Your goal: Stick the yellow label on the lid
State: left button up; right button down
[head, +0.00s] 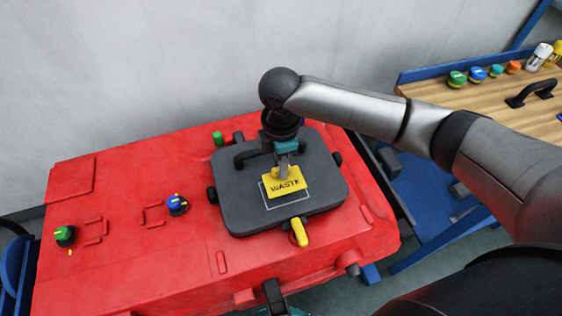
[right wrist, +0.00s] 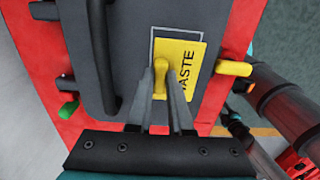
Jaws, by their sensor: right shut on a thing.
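The yellow label (head: 287,187), marked WASTE, is over the upper part of a pale outlined rectangle (head: 284,204) on the dark grey lid (head: 240,205). My right gripper (head: 284,172) is shut on the label's raised yellow tab. In the right wrist view the label (right wrist: 192,60) sits off-centre from the outline, with part of the outline bare beside it. I cannot tell whether the label touches the lid. A dark part with teal under it, likely my left gripper (head: 274,294), shows at the bottom edge; its fingers are not clear.
The lid sits on a red tank (head: 130,235) with green (head: 65,235) and blue (head: 177,205) knobs. A yellow latch handle (head: 299,232) is at the lid's front, a black handle (right wrist: 100,50) beside the label. A wooden bench (head: 480,100) with coloured caps stands right.

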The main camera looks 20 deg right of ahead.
jog(key=shift+f, duration=0.45)
jog(key=shift+f, duration=0.1)
jog(key=shift+f, duration=0.55)
jog(key=shift+f, duration=0.1)
jog(key=shift+f, duration=0.35)
jog(key=shift+f, duration=0.3)
dwell(0.6)
jog(key=shift+r+p, duration=0.15)
jog(key=shift+p, duration=0.55)
dwell(0.4)
